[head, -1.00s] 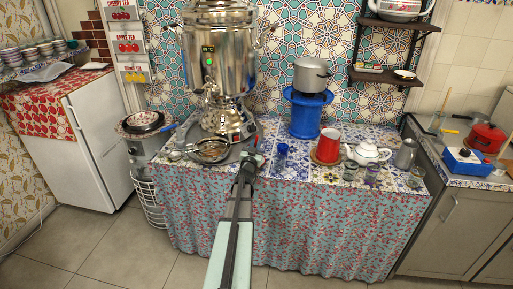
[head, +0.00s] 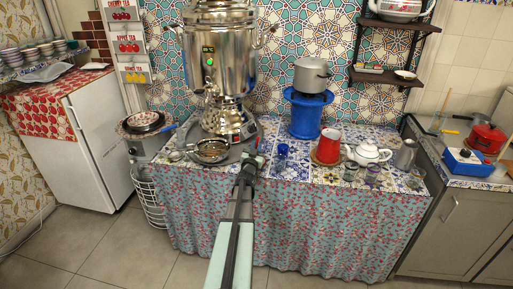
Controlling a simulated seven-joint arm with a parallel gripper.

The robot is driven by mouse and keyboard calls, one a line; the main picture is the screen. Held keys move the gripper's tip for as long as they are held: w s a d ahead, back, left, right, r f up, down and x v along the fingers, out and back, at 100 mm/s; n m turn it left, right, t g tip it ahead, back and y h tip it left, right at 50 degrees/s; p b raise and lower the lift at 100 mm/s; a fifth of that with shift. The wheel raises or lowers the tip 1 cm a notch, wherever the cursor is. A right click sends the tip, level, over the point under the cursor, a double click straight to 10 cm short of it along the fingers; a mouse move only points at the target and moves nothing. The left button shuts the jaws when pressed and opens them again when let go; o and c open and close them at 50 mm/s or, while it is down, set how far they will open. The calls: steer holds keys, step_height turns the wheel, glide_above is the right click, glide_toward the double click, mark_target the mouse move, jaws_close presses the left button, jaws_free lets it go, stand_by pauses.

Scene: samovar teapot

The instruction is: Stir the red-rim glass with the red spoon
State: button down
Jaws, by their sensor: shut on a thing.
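My gripper (head: 252,161) is at the front edge of the patterned table, in front of the samovar and left of a blue cup. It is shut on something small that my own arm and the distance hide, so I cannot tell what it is. Several small glasses stand at the front right of the table, among them a clear one (head: 351,171) and a purplish one (head: 373,174). Their rim colours are too small to make out, so I cannot single out the red-rim glass. I cannot make out the red spoon.
The large samovar (head: 218,60) stands behind my gripper, with a metal strainer bowl (head: 209,150) at its foot. The blue cup (head: 282,151), a red mug (head: 329,145), a white teapot (head: 367,154) and a metal pitcher (head: 406,153) stand to the right. A pot (head: 311,75) sits on a blue stand.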

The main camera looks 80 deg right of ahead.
steer(key=shift+s+a+r, duration=0.2)
steer(key=shift+s+r, duration=0.05)
steer(key=shift+r, duration=1.1)
steer(key=shift+s+a+r, duration=0.15)
steer(key=shift+s+r, duration=0.1)
steer(key=shift+r, duration=1.15)
steer(key=shift+s+a+r, duration=0.2)
steer(key=shift+s+r, duration=0.05)
steer(key=shift+r, duration=1.1)
steer(key=shift+r, duration=0.1)
steer(key=shift+r, duration=2.45)
